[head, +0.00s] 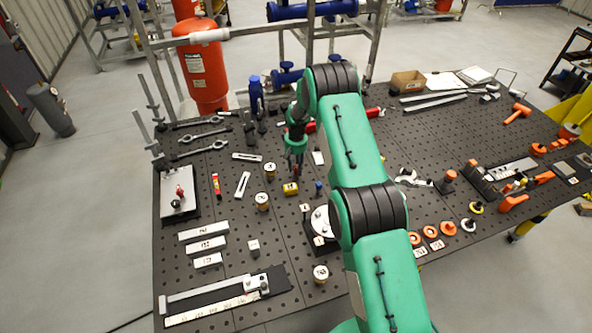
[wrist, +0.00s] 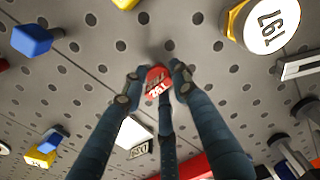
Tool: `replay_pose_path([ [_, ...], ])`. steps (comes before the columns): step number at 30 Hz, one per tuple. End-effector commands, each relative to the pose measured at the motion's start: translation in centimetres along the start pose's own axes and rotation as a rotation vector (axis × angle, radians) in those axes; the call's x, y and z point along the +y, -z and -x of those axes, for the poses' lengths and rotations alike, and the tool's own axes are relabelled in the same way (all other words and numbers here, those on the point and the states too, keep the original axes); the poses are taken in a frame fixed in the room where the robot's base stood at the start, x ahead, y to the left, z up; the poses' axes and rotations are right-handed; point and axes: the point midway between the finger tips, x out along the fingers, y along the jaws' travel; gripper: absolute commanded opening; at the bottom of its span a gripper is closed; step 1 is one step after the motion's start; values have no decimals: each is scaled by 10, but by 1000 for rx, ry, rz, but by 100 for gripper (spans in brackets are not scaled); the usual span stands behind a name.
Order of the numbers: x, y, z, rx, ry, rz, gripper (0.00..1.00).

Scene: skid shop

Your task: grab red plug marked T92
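The red plug (wrist: 157,80) shows in the middle of the wrist view, its top marked in white; the letters are turned and look like T92. My gripper (wrist: 154,82) has its dark fingers around the plug, with two fingertips close on its left and right and a third finger below. I cannot make out whether the tips press on it. In the head view my gripper (head: 295,165) points down over the perforated board, and the plug is mostly hidden by the fingers.
A yellow-sided can marked 197 (wrist: 264,24), a blue block (wrist: 32,39) and a white label plate (wrist: 133,132) lie around the gripper. The perforated table (head: 225,280) holds many parts, including white bars (head: 206,244) and orange rings (head: 430,231). A red tank (head: 205,75) stands behind it.

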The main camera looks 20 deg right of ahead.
Motion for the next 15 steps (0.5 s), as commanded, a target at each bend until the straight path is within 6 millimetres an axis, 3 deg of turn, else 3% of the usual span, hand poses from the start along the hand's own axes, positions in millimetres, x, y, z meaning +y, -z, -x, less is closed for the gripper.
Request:
replay_pose_path([
  [2, 0, 0, 0, 0, 0, 0, 2],
  [15, 0, 0, 2, 0, 0, 0, 2],
])
